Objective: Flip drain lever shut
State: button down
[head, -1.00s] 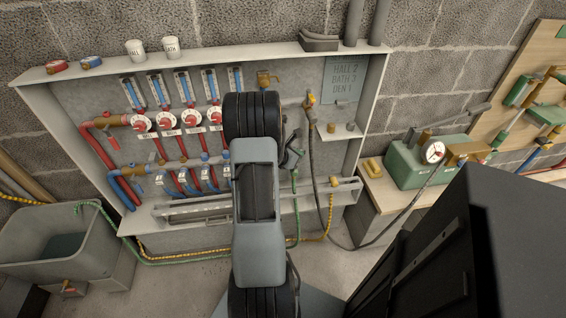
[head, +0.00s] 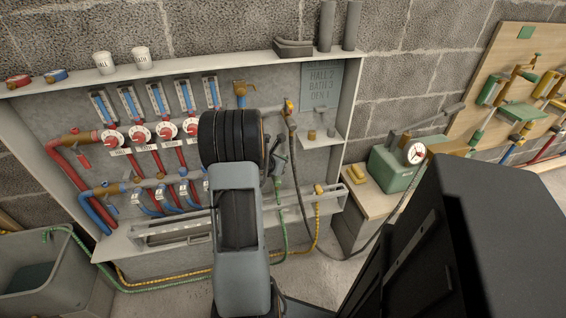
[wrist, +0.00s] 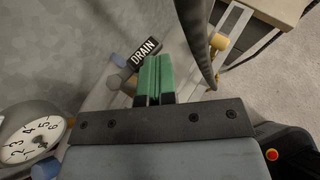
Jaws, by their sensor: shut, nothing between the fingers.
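In the wrist view a black tag reading DRAIN (wrist: 145,51) is just beyond my gripper (wrist: 153,62). The gripper's green fingers are shut together and cover part of what lies behind them. In the head view my arm hides most of this area of the wall cabinet (head: 85,110), and the fingers are not clear there.
A dark hose (wrist: 193,40) hangs close right of the fingers, with a yellow fitting (wrist: 218,42) beyond. A round gauge (wrist: 30,140) is low left. In the head view a grey trough (head: 40,270) stands left and a green box (head: 395,168) right.

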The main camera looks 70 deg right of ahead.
jog(key=shift+w, duration=0.4)
jog(key=shift+s+a+f+b, duration=0.15)
jog(key=shift+s+a+b, duration=0.05)
jog(key=shift+a+b, duration=0.2)
jog(key=a, duration=0.1)
jog(key=s+a+b, duration=0.1)
jog(key=shift+s+a, duration=0.2)
jog(key=shift+a, duration=0.2)
jog(key=s+a+r+p, duration=0.1)
jog(key=s+a+r, duration=0.3)
jog(key=a, duration=0.3)
jog(key=shift+a+r+p, duration=0.35)
jog(key=shift+r+p, duration=0.05)
jog(key=shift+r, duration=0.25)
